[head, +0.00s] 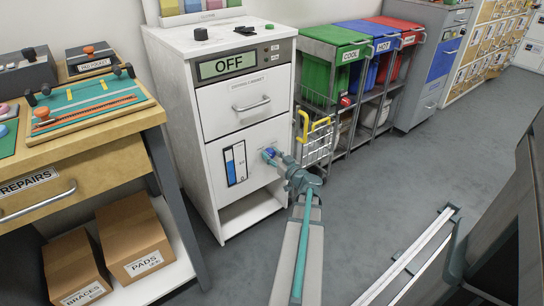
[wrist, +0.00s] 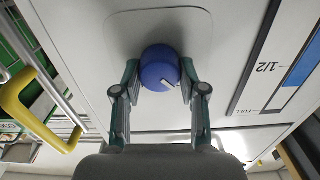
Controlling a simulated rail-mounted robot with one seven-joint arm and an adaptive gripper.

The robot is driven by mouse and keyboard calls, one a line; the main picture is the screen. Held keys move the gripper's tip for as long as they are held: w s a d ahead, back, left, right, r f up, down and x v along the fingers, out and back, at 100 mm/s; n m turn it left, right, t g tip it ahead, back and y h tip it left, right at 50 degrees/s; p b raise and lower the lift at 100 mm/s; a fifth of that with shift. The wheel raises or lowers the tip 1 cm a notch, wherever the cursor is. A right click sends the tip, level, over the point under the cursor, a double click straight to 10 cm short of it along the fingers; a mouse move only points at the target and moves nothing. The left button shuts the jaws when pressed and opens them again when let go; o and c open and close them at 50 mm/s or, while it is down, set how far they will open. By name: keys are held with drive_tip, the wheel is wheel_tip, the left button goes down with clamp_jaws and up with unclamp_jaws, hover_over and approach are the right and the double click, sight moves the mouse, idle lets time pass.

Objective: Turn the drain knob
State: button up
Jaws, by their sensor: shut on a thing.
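The drain knob is a round blue knob (wrist: 160,68) with a small white mark, on the lower front panel of the white cabinet (head: 205,137). It also shows in the head view (head: 268,154), partly covered by the fingers. My gripper (head: 276,157) reaches the panel from the front. In the wrist view my gripper (wrist: 160,78) has one finger on each side of the knob and is shut on it. Left of the knob in the head view is a blue-and-white level gauge (head: 235,163). The cabinet's display (head: 227,65) reads OFF.
A cart with yellow handles (head: 317,128) stands close right of the knob. Green (head: 333,68), blue (head: 379,45) and red (head: 405,35) bins stand in a rack beyond. A repairs bench (head: 80,145) is at left. Grey floor lies open in front.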

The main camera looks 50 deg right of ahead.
drive_tip(key=shift+f, duration=0.1)
drive_tip(key=m+b, duration=0.3)
drive_tip(key=m, duration=0.1)
drive_tip(key=m+b, duration=0.1)
drive_tip(key=m, duration=0.3)
drive_tip(key=shift+d, duration=0.1)
drive_tip(key=m, duration=0.5)
drive_tip(key=shift+s, duration=0.1)
drive_tip(key=m+p, duration=0.1)
drive_tip(key=m, duration=0.3)
drive_tip(key=shift+f+m+p, duration=0.1)
drive_tip(key=shift+m+p, duration=0.2)
drive_tip(key=o, duration=1.1)
drive_tip(key=shift+o, duration=0.2)
